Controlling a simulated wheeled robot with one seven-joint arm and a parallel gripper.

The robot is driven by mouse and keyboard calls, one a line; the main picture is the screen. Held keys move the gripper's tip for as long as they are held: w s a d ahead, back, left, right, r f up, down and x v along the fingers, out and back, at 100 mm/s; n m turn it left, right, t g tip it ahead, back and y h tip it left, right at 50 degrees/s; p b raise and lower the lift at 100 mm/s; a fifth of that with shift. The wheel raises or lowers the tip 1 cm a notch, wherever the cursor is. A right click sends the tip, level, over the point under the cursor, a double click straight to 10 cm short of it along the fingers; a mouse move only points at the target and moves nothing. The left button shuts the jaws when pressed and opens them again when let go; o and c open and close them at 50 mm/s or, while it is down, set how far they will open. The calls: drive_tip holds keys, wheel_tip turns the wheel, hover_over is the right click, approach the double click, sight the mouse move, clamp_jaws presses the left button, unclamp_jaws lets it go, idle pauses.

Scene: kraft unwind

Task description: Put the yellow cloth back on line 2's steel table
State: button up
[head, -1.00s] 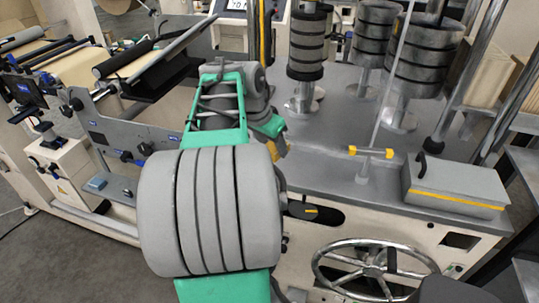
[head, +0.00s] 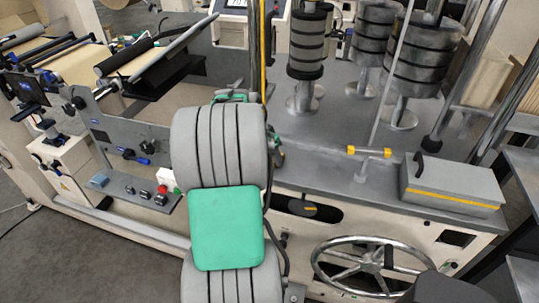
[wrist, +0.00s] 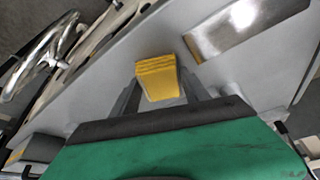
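The yellow cloth (wrist: 157,80) is a small folded stack with its layered edge showing in the wrist view. It sits between the two dark fingers of my gripper (wrist: 161,95), which appear closed against its sides. The cloth is over a grey surface; the height of the gap cannot be told. In the head view my gripper and the cloth are hidden behind my grey and green arm. No table in view can be surely told as line 2's steel table.
A grey machine deck (head: 330,135) carries dark ringed rollers (head: 307,45), a grey box with a yellow stripe (head: 452,185) and a yellow-ended crossbar (head: 369,151). A handwheel (head: 370,265) is at the front. A shiny plate (wrist: 245,28) lies on the grey surface. Dark shelving stands at the right.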

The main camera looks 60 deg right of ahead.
drive_tip(key=o, duration=0.4)
drive_tip(key=shift+r, duration=0.2)
drive_tip(key=b+v, duration=0.1)
drive_tip(key=v, duration=1.1)
drive_tip(key=w+a+n+t, duration=0.1)
drive_tip(key=w+a+n, duration=0.35)
drive_tip(key=a, duration=0.35)
drive_tip(key=w+a+n+t, duration=0.2)
drive_tip(key=w+a+n, duration=0.3)
drive_tip(key=a, duration=0.4)
drive_tip(key=a+f+n+y, duration=0.1)
drive_tip(key=a+n, duration=0.3)
drive_tip(key=a, duration=0.5)
drive_tip(key=a+f+n+t+y, duration=0.1)
drive_tip(key=a+f+n+y, duration=0.1)
drive_tip(key=a, duration=0.7)
drive_tip(key=s+a+f+n+y, duration=0.1)
drive_tip(key=a+f+n, duration=0.3)
drive_tip(key=a, duration=0.5)
drive_tip(key=shift+s+n+t, duration=0.1)
drive_tip(key=shift+n+t, duration=0.3)
drive_tip(key=shift+n, duration=0.45)
